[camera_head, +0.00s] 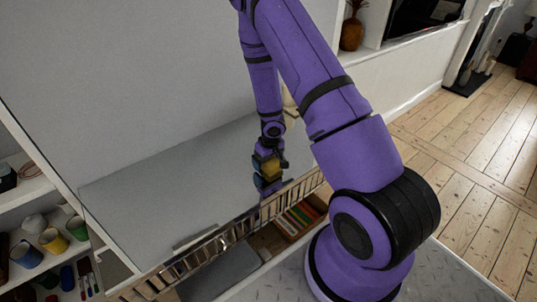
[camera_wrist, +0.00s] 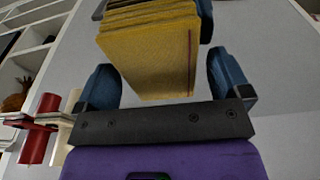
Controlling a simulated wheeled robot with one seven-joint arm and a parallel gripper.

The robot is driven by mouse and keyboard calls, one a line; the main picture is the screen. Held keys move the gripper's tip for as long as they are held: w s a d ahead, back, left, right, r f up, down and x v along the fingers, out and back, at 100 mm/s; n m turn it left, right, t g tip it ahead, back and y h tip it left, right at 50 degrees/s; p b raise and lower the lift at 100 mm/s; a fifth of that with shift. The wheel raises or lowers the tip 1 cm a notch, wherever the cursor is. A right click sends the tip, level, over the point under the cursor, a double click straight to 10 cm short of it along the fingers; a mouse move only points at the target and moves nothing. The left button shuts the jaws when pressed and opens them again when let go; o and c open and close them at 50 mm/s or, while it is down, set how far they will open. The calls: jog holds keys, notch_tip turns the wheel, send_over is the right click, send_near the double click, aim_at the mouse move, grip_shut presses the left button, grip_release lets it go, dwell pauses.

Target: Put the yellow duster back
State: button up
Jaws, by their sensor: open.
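The yellow duster (camera_wrist: 150,60) is a thick block with layered edges in the wrist view. It lies between the blue fingers of my gripper (camera_wrist: 155,20), with a visible gap to the near part of the right finger. The jaws are open, and I cannot tell whether any finger touches the duster. In the head view the duster (camera_head: 270,166) is a small yellow patch at my gripper (camera_head: 267,182), in front of the grey panel and just above a slatted rail. Its underside and far side are hidden.
The slatted rail (camera_head: 215,241) runs below the large grey panel (camera_head: 150,190). Shelves with cups (camera_head: 53,240) stand at left. Wooden floor (camera_head: 480,150) is clear at right. A red cylinder (camera_wrist: 40,135) shows in the wrist view.

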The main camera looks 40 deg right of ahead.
jog(key=r, duration=0.3)
jog(key=shift+s+r, duration=0.15)
jog(key=shift+s, duration=0.1)
jog(key=shift+s+r, duration=0.15)
jog(key=shift+r, duration=1.35)
jog(key=shift+s+r, duration=0.5)
jog(key=shift+r, duration=2.45)
notch_tip(320, 180, up, 14)
jog(key=h, duration=0.3)
send_over(269, 161)
jog(key=s, duration=0.3)
jog(key=s+a+r+t, duration=0.1)
jog(key=s+a+r, duration=0.15)
jog(key=r, duration=0.25)
jog(key=s+a+r, duration=0.1)
jog(key=s+r, duration=0.2)
jog(key=r, duration=0.2)
jog(key=s+a+r+t+y, duration=0.1)
jog(key=s+a+r, duration=0.3)
jog(key=s+r, duration=0.2)
jog(key=s+a+r+t+y, duration=0.1)
jog(key=s+a+r, duration=0.4)
jog(key=s, duration=0.6)
jog(key=shift+a+r+y, duration=0.25)
jog(key=shift+r+y, duration=0.25)
